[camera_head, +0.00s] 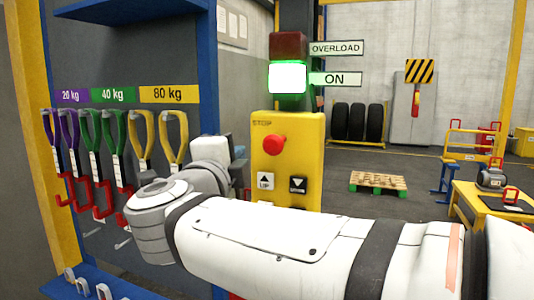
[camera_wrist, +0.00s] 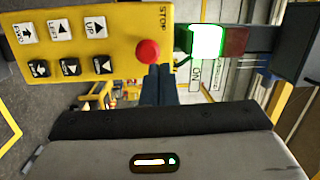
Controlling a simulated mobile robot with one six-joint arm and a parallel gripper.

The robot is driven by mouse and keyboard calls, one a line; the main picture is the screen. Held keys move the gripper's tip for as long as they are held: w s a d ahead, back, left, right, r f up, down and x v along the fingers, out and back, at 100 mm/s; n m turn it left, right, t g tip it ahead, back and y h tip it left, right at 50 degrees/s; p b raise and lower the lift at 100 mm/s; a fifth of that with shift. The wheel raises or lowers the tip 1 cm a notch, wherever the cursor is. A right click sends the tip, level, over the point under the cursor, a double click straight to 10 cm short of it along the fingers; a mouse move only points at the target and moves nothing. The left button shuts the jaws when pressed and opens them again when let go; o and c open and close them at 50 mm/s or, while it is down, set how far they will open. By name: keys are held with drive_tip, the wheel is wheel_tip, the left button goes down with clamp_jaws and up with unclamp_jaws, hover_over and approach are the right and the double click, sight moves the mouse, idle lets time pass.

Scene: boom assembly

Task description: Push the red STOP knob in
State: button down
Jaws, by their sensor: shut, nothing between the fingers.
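The red STOP knob (camera_head: 274,144) stands out from the yellow control box (camera_head: 312,152), below the word STOP. In the wrist view the knob (camera_wrist: 148,51) sits at the edge of the yellow box (camera_wrist: 90,18), which appears turned on its side. My gripper (camera_wrist: 158,70) is shut and empty, its dark fingers pointing toward the knob. The fingertips appear just beside and below the knob in that view; I cannot tell whether they touch it. In the head view my white wrist hides most of the gripper to the left of the box.
Above the box a green lamp (camera_head: 287,77) labelled ON is lit; the red OVERLOAD lamp (camera_head: 289,45) is dark. UP (camera_head: 265,182) and DOWN (camera_head: 298,185) buttons sit below the knob. Coloured slings with red hooks (camera_head: 103,190) hang at left. A pallet (camera_head: 378,184) lies behind.

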sight(271, 146)
drive_tip(key=shift+s+f+m+g+h, duration=0.25)
drive_tip(key=shift+s+m+g+h, duration=0.2)
drive_tip(key=shift+s+m, duration=0.15)
drive_tip(key=shift+s+f+m+g+h, duration=0.25)
drive_tip(key=shift+s+m+g+h, duration=0.15)
drive_tip(key=shift+s+m, duration=0.2)
drive_tip(key=shift+d, duration=0.1)
drive_tip(key=p+x, duration=0.2)
drive_tip(key=x, duration=1.2)
drive_tip(key=shift+r, duration=0.15)
